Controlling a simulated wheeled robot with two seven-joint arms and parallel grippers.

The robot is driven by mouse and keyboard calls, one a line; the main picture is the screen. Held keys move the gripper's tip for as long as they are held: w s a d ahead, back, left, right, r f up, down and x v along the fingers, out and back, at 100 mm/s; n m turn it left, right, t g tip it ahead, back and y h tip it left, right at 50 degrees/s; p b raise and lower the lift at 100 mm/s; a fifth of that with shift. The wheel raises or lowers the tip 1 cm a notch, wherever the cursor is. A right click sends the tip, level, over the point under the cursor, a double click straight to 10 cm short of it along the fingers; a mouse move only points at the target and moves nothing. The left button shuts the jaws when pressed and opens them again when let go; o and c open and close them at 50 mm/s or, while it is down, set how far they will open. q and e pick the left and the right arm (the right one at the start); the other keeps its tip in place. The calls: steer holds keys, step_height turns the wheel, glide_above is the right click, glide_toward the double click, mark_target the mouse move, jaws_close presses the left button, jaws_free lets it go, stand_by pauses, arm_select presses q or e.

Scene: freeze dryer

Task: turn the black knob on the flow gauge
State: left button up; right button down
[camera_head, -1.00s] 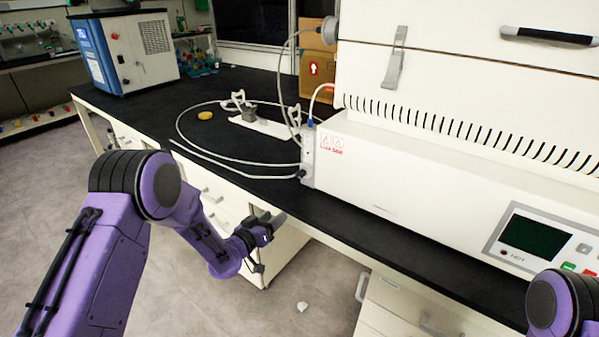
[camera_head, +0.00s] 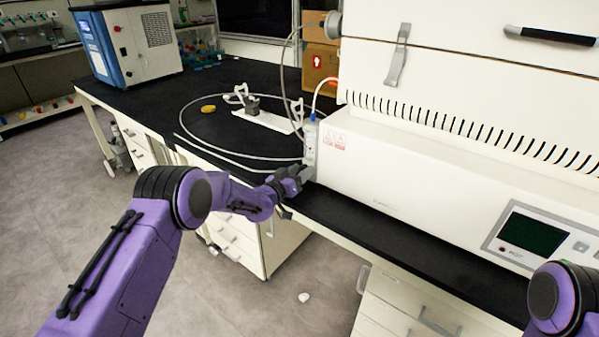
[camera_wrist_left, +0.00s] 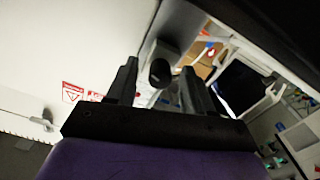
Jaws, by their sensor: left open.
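The flow gauge (camera_head: 310,144) is a slim white upright box on the left end of the large white machine, above the bench edge. My left gripper (camera_head: 301,177) is at its lower front, where it covers the black knob in the head view. In the left wrist view the black knob (camera_wrist_left: 160,72) shows as a dark round end between the two fingertips of the left gripper (camera_wrist_left: 159,80). The fingers are open, with a gap on both sides of the knob. My right gripper is out of view; only part of that arm shows at the lower right.
The white machine (camera_head: 420,180) fills the right side, with a dark display (camera_head: 533,234). A grey hose (camera_head: 230,155) loops over the black bench. A yellow piece (camera_head: 208,109) and a white stand (camera_head: 262,120) lie farther back. Drawers (camera_head: 235,240) sit below.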

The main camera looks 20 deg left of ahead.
arm_select(q)
jaws_close()
steer(key=shift+n, duration=0.4)
steer(key=n+b, duration=0.1)
steer(key=n, duration=0.2)
steer(key=shift+f, duration=0.1)
steer(key=n+b, duration=0.1)
steer(key=n, duration=0.5)
steer(key=shift+a, duration=0.1)
steer(key=n+b, duration=0.1)
steer(key=n, duration=0.4)
steer(key=shift+n, duration=0.4)
steer(key=n+b, duration=0.1)
steer(key=n, duration=0.5)
jaws_free()
